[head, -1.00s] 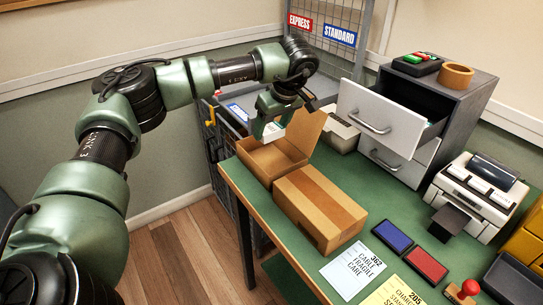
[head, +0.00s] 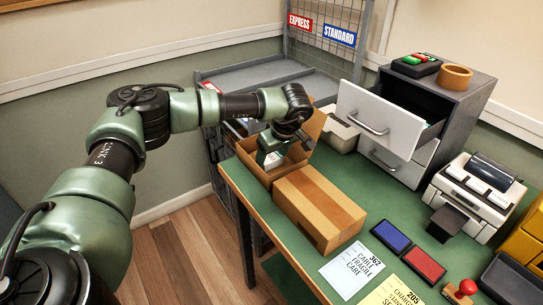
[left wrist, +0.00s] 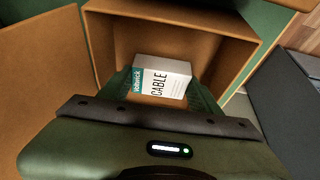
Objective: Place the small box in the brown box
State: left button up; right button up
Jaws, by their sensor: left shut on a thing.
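The small box (left wrist: 172,72), white with a teal end and the word CABLE, is between the fingers of my left gripper (head: 272,158) in the left wrist view. In the head view only a pale bit of it shows below the gripper. My left gripper is shut on it and reaches down into the open brown box (head: 251,169) at the table's far left corner. The brown box's walls surround the small box in the left wrist view, and its flap (head: 316,128) stands up. I cannot tell whether the small box touches the bottom. My right gripper is not in view.
A closed, taped brown box (head: 318,206) stands right in front of the open one. A grey drawer unit (head: 455,100) with an open drawer stands behind to the right. Ink pads, label cards and a printer (head: 475,192) occupy the right side. A wire rack is at the back.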

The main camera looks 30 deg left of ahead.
pick_arm(q)
jog(key=shift+f, duration=0.2)
jog(key=o, duration=1.1)
jog(key=shift+r, duration=0.1)
jog(key=shift+r, duration=0.25)
jog(key=shift+d+r, duration=0.1)
jog(key=shift+r, duration=0.15)
jog(key=b+v, duration=0.1)
jog(key=v, duration=1)
jog(key=shift+s+d+r, duration=0.1)
jog(key=shift+d, duration=0.05)
